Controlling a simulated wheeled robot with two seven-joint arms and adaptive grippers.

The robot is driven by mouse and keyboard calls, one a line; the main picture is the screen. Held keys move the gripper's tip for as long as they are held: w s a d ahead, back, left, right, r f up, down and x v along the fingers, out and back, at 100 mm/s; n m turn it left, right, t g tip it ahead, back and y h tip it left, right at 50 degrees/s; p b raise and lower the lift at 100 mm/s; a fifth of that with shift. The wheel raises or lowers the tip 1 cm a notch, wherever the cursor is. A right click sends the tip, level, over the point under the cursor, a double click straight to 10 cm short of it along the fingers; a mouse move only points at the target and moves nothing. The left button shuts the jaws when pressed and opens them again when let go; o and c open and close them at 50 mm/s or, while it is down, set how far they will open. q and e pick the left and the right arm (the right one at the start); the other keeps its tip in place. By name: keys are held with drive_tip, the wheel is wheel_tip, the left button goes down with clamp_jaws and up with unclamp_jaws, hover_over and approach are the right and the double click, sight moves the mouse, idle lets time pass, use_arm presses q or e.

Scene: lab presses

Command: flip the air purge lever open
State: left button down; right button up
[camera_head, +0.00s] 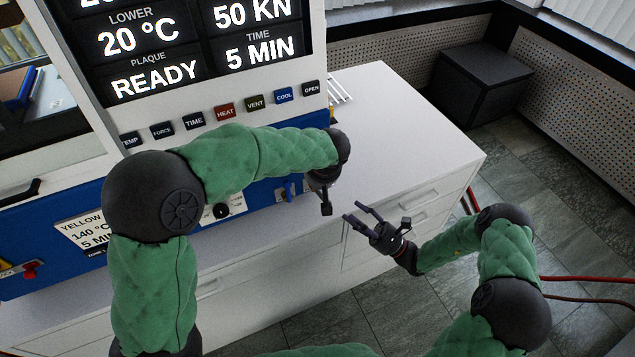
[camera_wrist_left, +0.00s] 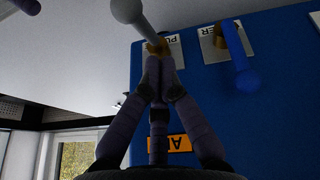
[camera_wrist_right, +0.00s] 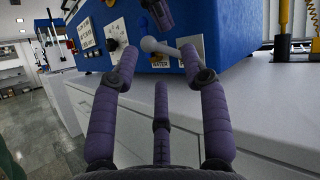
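The grey ball-ended lever (camera_wrist_left: 133,14) sticks out from a brass fitting beside a label partly reading "PU" in the left wrist view. It also shows in the right wrist view (camera_wrist_right: 158,46). In the left wrist view my left gripper (camera_wrist_left: 160,68) has its fingertips together, just by the lever's base; I cannot tell if they touch it. In the head view my left gripper (camera_head: 325,200) hangs at the press's right end, its fingers partly hidden. My right gripper (camera_head: 366,222) is open and empty, to the right, with the lever beyond its spread fingers.
The blue press panel (camera_head: 50,250) stands on a white cabinet (camera_head: 415,120) with clear top at right. A black box (camera_head: 483,78) stands on the floor behind.

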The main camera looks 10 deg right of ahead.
drive_tip(key=s+a+f+n+g+h, duration=0.35)
drive_tip(key=s+a+f+g, duration=0.25)
drive_tip(key=s+f+g, duration=0.25)
drive_tip(key=s+a+f+n+g+h, duration=0.3)
drive_tip(key=s+a+f+n+g, duration=0.3)
drive_tip(key=s+g, duration=0.25)
drive_tip(key=s+d+f+n+h, duration=0.3)
drive_tip(key=s+f+h, duration=0.3)
drive_tip(key=f, duration=0.1)
use_arm(q)
drive_tip(key=shift+s+b, duration=0.15)
drive_tip(key=shift+b, duration=0.6)
use_arm(e)
drive_tip(key=w+d+f+n+t+h, duration=0.2)
drive_tip(key=w+f+n+t+h, duration=0.1)
drive_tip(key=w+n+t, duration=0.1)
drive_tip(key=shift+w+f+n, duration=0.2)
drive_tip(key=shift+w+n, duration=0.3)
drive_tip(key=shift+n, duration=0.15)
